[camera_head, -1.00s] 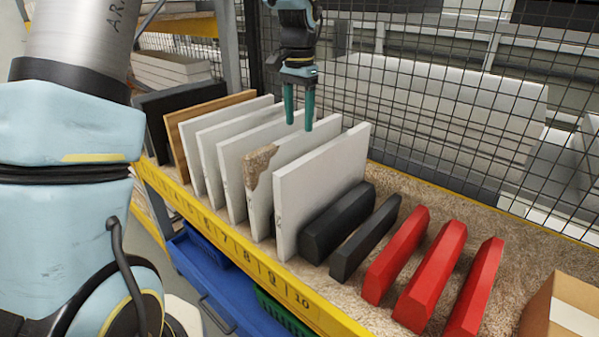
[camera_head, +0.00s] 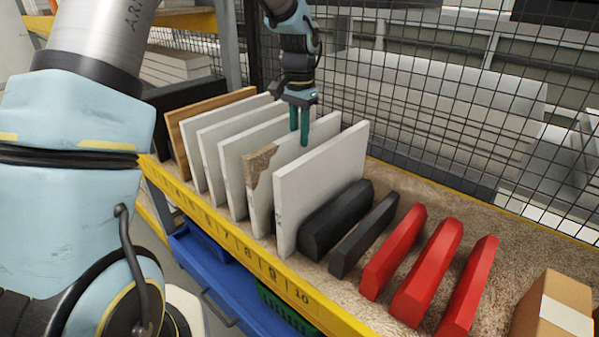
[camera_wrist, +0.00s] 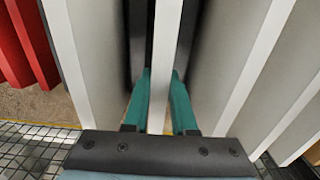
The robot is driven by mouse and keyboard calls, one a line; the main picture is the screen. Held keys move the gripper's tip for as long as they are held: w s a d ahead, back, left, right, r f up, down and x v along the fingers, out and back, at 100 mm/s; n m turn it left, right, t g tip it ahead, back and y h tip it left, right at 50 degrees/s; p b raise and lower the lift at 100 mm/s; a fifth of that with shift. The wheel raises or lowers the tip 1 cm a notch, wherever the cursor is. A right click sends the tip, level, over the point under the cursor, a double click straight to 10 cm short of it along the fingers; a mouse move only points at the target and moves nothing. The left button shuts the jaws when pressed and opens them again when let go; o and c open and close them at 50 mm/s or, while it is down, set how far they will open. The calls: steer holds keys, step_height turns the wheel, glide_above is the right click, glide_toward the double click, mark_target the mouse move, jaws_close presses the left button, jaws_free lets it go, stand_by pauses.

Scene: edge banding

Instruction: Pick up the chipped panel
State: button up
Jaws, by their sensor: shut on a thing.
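The chipped panel (camera_head: 262,205) is white, with a rough brown broken patch at its upper front corner. It stands upright in a row of panels on the shelf, between two whole white panels. My gripper (camera_head: 299,137) points down over its top edge, behind the chip. In the wrist view the two teal fingers (camera_wrist: 161,105) lie on either side of the panel's pale top edge (camera_wrist: 165,60), shut on it. The chip is not visible in the wrist view. The panel appears to be still standing in the row.
A whole white panel (camera_head: 318,187) stands close on the right, with more white panels and a wooden one (camera_head: 183,140) on the left. Black blocks (camera_head: 337,222) and red blocks (camera_head: 428,275) lie further right, then a cardboard box (camera_head: 553,305). Wire mesh (camera_head: 440,125) closes the back.

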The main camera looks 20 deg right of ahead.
jaws_close()
steer(key=shift+r, duration=0.1)
stand_by(0.8)
